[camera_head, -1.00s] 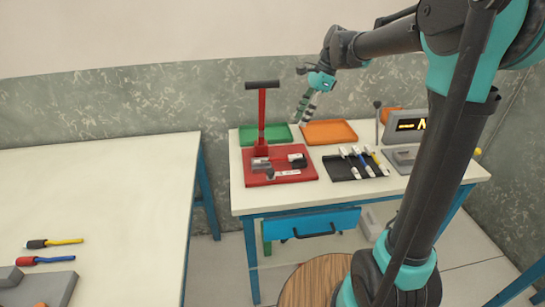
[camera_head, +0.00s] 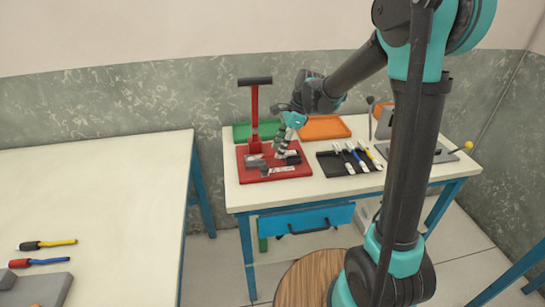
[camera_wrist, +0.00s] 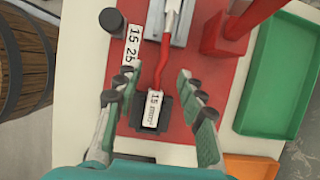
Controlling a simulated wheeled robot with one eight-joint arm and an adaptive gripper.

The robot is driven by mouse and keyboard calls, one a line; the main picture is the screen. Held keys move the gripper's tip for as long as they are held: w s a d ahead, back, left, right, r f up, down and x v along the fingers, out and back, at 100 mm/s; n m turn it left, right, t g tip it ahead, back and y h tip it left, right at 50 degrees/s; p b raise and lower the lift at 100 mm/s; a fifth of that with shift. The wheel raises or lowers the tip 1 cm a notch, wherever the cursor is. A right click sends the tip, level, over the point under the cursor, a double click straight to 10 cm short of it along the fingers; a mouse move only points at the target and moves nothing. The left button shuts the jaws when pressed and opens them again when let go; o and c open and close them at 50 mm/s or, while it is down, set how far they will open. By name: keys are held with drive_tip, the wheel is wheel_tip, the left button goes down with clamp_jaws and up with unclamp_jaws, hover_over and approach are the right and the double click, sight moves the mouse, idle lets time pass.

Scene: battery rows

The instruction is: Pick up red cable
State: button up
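In the wrist view a red cable (camera_wrist: 163,62) lies over the red base plate (camera_wrist: 183,85) of a press. Its upper end meets a silvery clamp piece, and its lower end reaches a dark block with a "15 mm²" label (camera_wrist: 152,108). My gripper (camera_wrist: 152,88) is open, one finger on each side of the cable and block, with nothing between the pads touching them that I can see. In the head view my gripper (camera_head: 284,138) is low over the red base plate (camera_head: 250,172); the cable is too small or hidden there.
The red press lever (camera_head: 255,105) rises beside my gripper. A green tray (camera_head: 243,131) and an orange tray (camera_head: 325,127) lie behind. A black tray (camera_head: 331,168) with several cables is to the right. A blue-and-red piece (camera_head: 38,262) lies on the left table.

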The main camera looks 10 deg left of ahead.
drive_tip(key=shift+x, duration=0.9)
drive_tip(key=shift+c, duration=0.2)
clamp_jaws()
drive_tip(key=shift+r, duration=0.15)
